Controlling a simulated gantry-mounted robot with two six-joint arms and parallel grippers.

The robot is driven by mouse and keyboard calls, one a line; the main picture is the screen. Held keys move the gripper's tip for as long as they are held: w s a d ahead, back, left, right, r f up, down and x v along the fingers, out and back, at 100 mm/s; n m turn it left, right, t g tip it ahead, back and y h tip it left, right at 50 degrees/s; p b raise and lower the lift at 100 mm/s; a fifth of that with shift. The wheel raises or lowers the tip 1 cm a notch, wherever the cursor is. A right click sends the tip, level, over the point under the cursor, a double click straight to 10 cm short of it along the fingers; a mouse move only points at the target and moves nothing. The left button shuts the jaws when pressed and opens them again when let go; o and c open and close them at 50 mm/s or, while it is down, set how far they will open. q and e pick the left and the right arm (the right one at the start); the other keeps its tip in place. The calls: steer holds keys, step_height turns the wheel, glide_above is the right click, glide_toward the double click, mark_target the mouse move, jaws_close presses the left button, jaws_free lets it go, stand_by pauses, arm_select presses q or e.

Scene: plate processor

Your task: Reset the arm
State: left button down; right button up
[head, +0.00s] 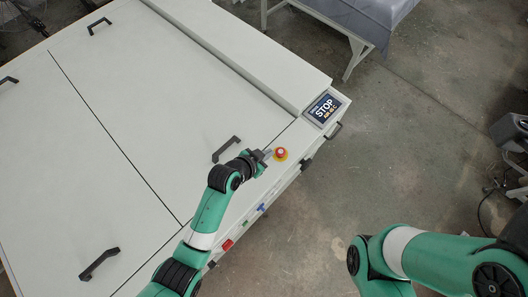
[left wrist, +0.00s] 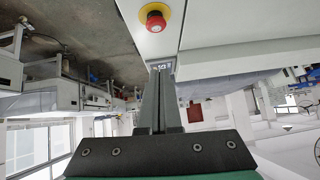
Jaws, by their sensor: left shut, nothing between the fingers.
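My left gripper (head: 264,155) is over the front right corner of the white plate processor (head: 150,90), just left of a red emergency stop button (head: 280,153) with a yellow base. In the left wrist view its fingers (left wrist: 159,75) are together with nothing between them, and the red button (left wrist: 155,22) shows beyond their tips at the top. A small gap shows between the fingertips and the button in the head view. My right arm (head: 420,255) comes in at the lower right; its gripper is out of view.
A display (head: 323,108) reading STOP stands on the processor's right corner. Black handles (head: 227,149) stick up from its lids, one close to my left gripper. A grey-covered table (head: 360,20) stands at the back. The floor (head: 400,130) on the right is mostly clear.

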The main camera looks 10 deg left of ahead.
arm_select(q)
steer(key=shift+a, duration=0.1)
steer(key=w+a+r+t, duration=0.2)
steer(key=w+r+t, duration=0.1)
steer(key=r, duration=1)
steer(key=w+a+r+t, duration=0.3)
steer(key=r, duration=0.9)
steer(key=w+a+r+t, duration=0.2)
steer(key=w+r+t, duration=0.1)
steer(key=r, duration=1)
steer(key=s+a+r+n+t+y, duration=0.1)
steer(key=s+a+r+n+t, duration=0.1)
steer(key=s+r, duration=0.4)
steer(key=s+a+r+n+t, duration=0.2)
steer(key=s+r+t, duration=0.2)
steer(key=s+r, duration=0.3)
steer(key=s+a+r+n+t+y, duration=0.1)
steer(key=s+r+t, duration=0.3)
steer(key=r, duration=0.9)
steer(key=s+a+n, duration=0.1)
steer(key=s, duration=0.2)
steer(key=shift+a+r+y, duration=0.25)
steer(key=shift+r+y, duration=0.05)
